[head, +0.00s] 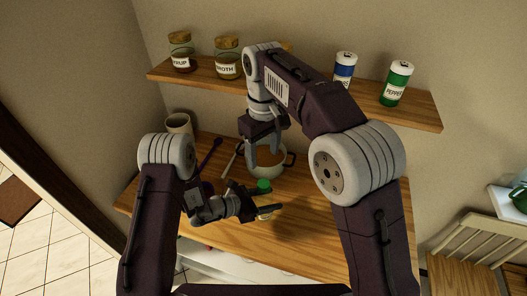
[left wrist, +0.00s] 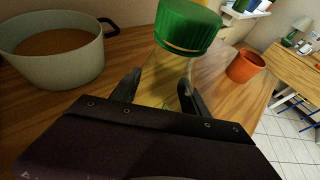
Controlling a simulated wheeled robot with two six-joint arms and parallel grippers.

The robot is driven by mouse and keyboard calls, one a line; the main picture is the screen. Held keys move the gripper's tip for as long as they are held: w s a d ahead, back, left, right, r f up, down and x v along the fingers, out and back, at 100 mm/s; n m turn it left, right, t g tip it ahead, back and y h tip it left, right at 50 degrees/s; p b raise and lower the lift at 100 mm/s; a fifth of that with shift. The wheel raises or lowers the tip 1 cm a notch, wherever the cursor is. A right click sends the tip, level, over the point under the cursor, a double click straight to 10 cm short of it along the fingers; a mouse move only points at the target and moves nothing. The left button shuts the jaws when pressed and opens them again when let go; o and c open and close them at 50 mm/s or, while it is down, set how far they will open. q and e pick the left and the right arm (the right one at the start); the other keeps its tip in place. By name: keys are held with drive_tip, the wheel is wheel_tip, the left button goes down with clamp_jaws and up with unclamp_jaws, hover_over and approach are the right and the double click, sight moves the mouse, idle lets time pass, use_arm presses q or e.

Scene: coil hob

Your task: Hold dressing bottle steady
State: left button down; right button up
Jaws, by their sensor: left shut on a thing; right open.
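The dressing bottle has a green cap and a clear, pale yellow body. In the head view its cap (head: 264,185) shows above my left gripper (head: 262,208), at the front of the pot. In the left wrist view the bottle (left wrist: 165,78) stands between the two dark fingers of my left gripper (left wrist: 157,92), which is shut on it. The bottle's lower part is hidden by the gripper. My right gripper (head: 266,158) is open, pointing down over the pot, apart from the bottle.
A pale pot (head: 268,172) with brown contents and dark handles stands behind the bottle; it also shows in the left wrist view (left wrist: 55,72). An orange cup (left wrist: 245,66) stands to the right there. A wall shelf (head: 425,112) holds jars and shakers.

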use_arm(q)
drive_tip(key=shift+c, duration=2.3)
unclamp_jaws()
drive_tip(key=shift+s+a+r, duration=0.1)
drive_tip(key=shift+a, duration=0.2)
drive_tip(key=b+v, duration=0.1)
drive_tip(key=v, duration=0.7)
drive_tip(key=shift+r+b, duration=0.2)
drive_tip(key=shift+b, duration=0.2)
drive_tip(key=shift+s+a, duration=0.1)
drive_tip(key=shift+a, duration=0.05)
